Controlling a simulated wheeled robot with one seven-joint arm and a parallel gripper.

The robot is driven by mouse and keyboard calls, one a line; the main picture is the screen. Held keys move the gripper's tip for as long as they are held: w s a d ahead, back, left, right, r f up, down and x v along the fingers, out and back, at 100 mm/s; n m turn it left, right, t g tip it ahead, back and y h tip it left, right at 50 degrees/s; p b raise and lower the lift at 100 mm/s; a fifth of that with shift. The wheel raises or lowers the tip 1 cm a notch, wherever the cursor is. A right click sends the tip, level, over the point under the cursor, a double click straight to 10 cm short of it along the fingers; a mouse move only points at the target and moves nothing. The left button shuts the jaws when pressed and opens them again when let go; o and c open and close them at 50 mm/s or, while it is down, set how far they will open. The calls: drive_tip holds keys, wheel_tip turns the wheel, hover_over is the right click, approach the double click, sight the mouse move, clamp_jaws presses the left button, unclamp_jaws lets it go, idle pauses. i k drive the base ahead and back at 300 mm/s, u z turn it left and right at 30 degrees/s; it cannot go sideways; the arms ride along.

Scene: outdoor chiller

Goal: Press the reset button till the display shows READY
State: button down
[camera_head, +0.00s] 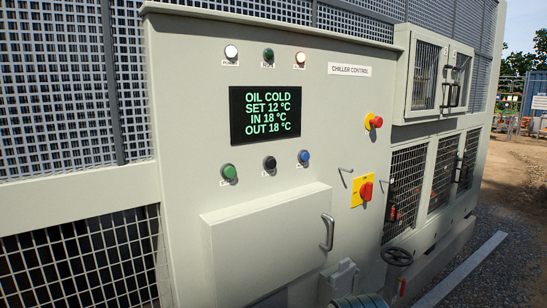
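The display (265,113) on the grey chiller control panel reads OIL COLD, SET 12 °C, IN 18 °C, OUT 18 °C in green letters. Below it is a row of three push buttons: a green button (230,172), a black button (270,163) and a blue button (304,157). Their small labels are too blurred to read, so I cannot tell by label which one is reset. Nothing touches or covers the buttons. My gripper is not in view.
A box cover (265,245) with a handle (327,232) juts out below the buttons.

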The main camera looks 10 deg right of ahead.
sight(305, 156)
drive_tip(key=z, duration=0.25)
drive_tip(key=i, duration=0.9)
drive_tip(key=z, duration=0.5)
